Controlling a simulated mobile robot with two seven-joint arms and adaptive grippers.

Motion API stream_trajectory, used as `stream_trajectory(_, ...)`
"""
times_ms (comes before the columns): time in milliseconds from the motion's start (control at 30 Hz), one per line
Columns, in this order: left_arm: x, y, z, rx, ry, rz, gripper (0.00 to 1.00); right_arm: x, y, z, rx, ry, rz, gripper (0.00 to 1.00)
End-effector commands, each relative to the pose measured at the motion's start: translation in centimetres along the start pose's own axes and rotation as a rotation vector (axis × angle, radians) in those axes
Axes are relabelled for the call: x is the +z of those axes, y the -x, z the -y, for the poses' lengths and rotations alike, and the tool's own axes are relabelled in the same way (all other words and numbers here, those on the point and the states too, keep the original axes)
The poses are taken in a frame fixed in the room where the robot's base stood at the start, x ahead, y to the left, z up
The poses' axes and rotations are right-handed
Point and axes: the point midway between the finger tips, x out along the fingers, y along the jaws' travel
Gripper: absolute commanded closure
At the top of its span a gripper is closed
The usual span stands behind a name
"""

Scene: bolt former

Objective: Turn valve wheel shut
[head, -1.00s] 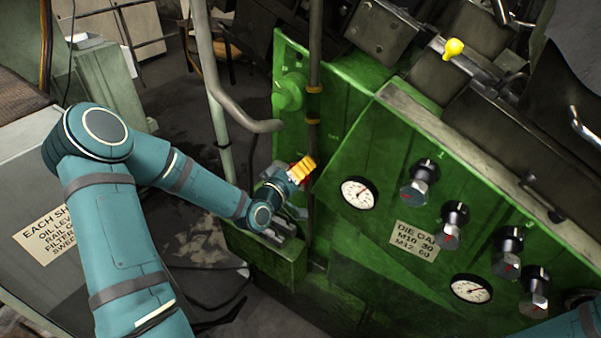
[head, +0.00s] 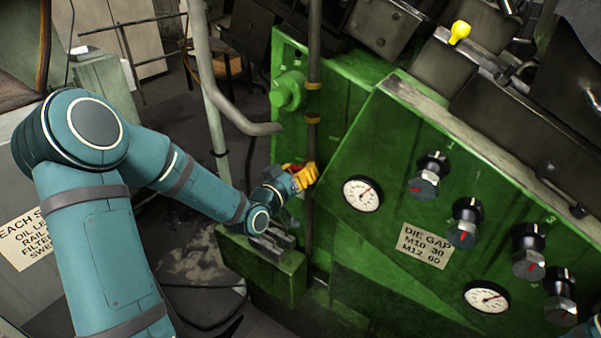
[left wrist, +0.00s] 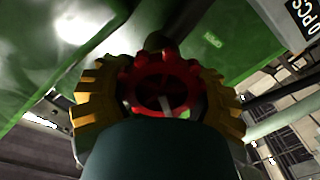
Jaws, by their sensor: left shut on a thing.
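The red valve wheel (left wrist: 150,68) shows in the middle of the left wrist view, with spokes and a lobed rim. My left gripper (head: 303,176) has yellow toothed fingers and reaches the pipe beside the green machine in the head view. In the left wrist view the fingers of my left gripper (left wrist: 160,92) stand on either side of the wheel and are shut on it. In the head view the wheel is mostly hidden by the gripper. My right gripper is out of view.
A vertical pipe (head: 313,115) runs behind the gripper. A grey bent pipe (head: 235,112) stands to its left. A green ledge (head: 275,270) lies below.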

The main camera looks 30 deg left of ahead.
Motion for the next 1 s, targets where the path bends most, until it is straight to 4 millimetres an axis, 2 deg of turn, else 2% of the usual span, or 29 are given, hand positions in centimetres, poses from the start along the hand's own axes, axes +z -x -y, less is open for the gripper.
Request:
stream_trajectory(200,0.31,0.13,0.07,-0.002,0.003,0.009,0.82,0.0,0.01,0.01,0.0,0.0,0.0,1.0)
stream_trajectory(233,0.31,0.13,0.07,-0.002,0.003,0.009,0.41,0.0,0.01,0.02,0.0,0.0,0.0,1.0)
stream_trajectory(300,0.31,0.12,0.07,-0.002,0.003,0.009,0.16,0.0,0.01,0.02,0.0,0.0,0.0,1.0)
stream_trajectory(333,0.29,0.11,0.07,-0.002,0.003,0.008,0.07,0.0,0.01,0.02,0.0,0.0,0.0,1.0)
stream_trajectory(833,0.1,0.0,-0.19,0.004,0.003,0.003,0.07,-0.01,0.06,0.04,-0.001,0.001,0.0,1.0)
stream_trajectory(1000,-0.1,-0.01,-0.26,0.004,0.04,0.003,0.07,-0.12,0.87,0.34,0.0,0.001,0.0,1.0)
